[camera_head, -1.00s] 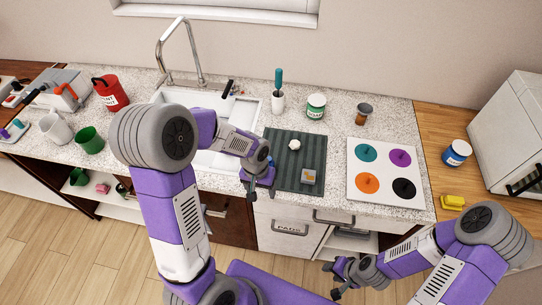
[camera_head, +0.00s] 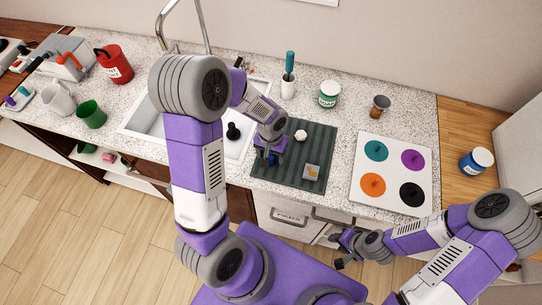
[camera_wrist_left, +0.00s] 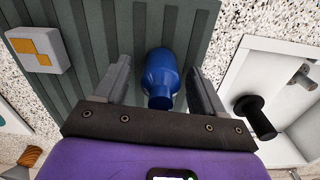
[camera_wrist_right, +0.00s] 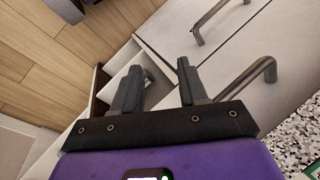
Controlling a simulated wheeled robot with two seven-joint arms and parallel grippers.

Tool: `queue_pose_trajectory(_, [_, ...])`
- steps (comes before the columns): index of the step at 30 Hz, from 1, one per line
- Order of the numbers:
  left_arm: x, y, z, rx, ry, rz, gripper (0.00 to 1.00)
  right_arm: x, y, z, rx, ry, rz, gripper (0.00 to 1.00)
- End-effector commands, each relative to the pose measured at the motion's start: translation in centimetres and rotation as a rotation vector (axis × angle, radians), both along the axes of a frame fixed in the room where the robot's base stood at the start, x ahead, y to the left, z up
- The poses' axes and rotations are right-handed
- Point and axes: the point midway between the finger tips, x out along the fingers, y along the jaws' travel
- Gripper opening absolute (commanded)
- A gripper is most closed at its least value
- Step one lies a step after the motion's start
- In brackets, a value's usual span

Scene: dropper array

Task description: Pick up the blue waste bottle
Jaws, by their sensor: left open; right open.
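In the left wrist view a blue bottle (camera_wrist_left: 161,76) lies or stands on the dark ribbed mat (camera_wrist_left: 105,50), between the two fingers of my left gripper (camera_wrist_left: 160,85). The fingers are open, one on each side of it, with a gap to each. In the head view my left gripper (camera_head: 269,158) is low over the left part of the mat (camera_head: 313,150), and my arm mostly hides the bottle there. My right gripper (camera_head: 341,246) is open and empty in front of the cabinet drawers; it also shows in the right wrist view (camera_wrist_right: 155,80).
A small grey block with an orange mark (camera_head: 311,172) and a white lump (camera_head: 300,135) are on the mat. The sink (camera_head: 140,118) is to its left. A white board with coloured discs (camera_head: 363,194) is to its right. A blue jar (camera_head: 476,161) stands farther right.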

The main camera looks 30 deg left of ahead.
Motion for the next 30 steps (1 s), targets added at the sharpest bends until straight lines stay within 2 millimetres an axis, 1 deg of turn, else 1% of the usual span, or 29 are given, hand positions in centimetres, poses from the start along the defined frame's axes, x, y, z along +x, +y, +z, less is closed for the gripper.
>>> queue_pose_trajectory(1, [-0.03, 0.01, -0.42, 0.0, 0.001, 0.0, 0.7, 0.01, 0.0, -0.09, 0.0, 0.0, 0.0, 0.43])
queue_pose_trajectory(3, [0.0, 0.02, -0.57, -0.001, -0.001, 0.0, 0.7, 0.01, 0.01, -0.08, 0.0, 0.0, 0.0, 0.43])
queue_pose_trajectory(8, [0.0, 0.02, -0.53, -0.001, -0.001, 0.0, 0.7, 0.01, 0.01, -0.05, 0.0, 0.0, 0.0, 0.43])
queue_pose_trajectory(9, [0.0, 0.02, -0.53, -0.001, -0.001, 0.0, 0.68, 0.01, 0.01, -0.05, 0.0, 0.0, 0.0, 0.43])
queue_pose_trajectory(14, [0.0, 0.01, -0.52, -0.001, -0.001, 0.0, 0.44, 0.01, 0.01, -0.05, 0.0, 0.0, 0.0, 0.43])
queue_pose_trajectory(18, [0.0, 0.01, -0.51, -0.001, -0.001, 0.0, 0.22, 0.01, 0.01, -0.05, 0.0, 0.0, 0.0, 0.43])
queue_pose_trajectory(20, [0.0, 0.01, -0.51, -0.001, -0.001, 0.0, 0.13, 0.01, 0.01, -0.05, 0.0, 0.0, 0.0, 0.43])
queue_pose_trajectory(21, [0.01, 0.01, -0.51, -0.001, -0.001, 0.0, 0.1, 0.01, 0.01, -0.05, 0.0, 0.0, 0.0, 0.43])
queue_pose_trajectory(27, [0.02, 0.0, -0.4, -0.001, -0.002, 0.0, 0.1, 0.01, 0.01, -0.03, 0.0, 0.0, 0.0, 0.43])
queue_pose_trajectory(30, [0.06, -0.01, 0.4, -0.001, -0.003, 0.0, 0.1, 0.02, 0.0, 0.12, 0.0, 0.0, 0.0, 0.43])
